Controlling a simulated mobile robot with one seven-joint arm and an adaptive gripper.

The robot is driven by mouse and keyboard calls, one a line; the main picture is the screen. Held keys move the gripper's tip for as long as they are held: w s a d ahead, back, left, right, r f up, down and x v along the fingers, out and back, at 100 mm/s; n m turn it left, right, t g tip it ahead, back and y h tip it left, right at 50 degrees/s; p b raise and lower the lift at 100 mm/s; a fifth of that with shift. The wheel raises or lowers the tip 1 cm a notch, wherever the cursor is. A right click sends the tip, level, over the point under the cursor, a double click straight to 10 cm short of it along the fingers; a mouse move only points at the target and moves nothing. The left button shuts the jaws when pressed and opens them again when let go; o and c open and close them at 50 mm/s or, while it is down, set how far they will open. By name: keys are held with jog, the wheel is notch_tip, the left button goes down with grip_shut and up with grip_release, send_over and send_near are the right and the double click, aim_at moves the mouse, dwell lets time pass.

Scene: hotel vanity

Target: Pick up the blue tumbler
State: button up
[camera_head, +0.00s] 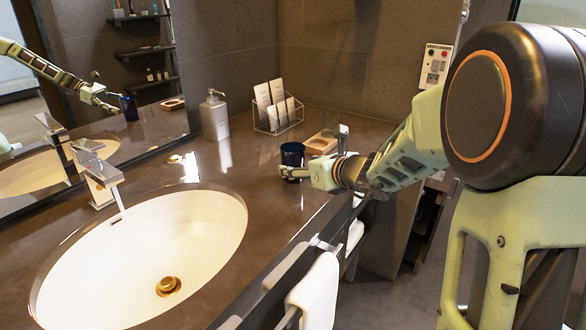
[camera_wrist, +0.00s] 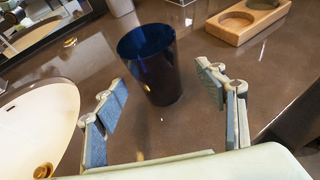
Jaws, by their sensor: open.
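The blue tumbler (camera_head: 292,154) stands upright on the dark counter, right of the sink. In the wrist view the dark blue tumbler (camera_wrist: 150,65) stands ahead of my gripper (camera_wrist: 160,105), between the lines of its two fingers. The gripper is open and empty, with a finger on each side and clear space between them and the tumbler. In the head view my gripper (camera_head: 291,172) is low over the counter at the tumbler's near side and covers its lower part. Contact with the tumbler cannot be told from that view.
A wooden holder (camera_wrist: 247,20) lies just beyond and right of the tumbler. A wire rack with cards (camera_head: 277,112) and a soap dispenser (camera_head: 214,115) stand behind. The white sink (camera_head: 140,255) and faucet (camera_head: 98,175) are at left. White towels (camera_head: 315,290) hang at the front edge.

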aim_at(293, 165)
jog(key=x, duration=0.4)
jog(key=shift+a+f, duration=0.1)
jog(key=shift+a, duration=0.15)
jog(key=shift+c, duration=0.6)
jog(key=c, duration=1.3)
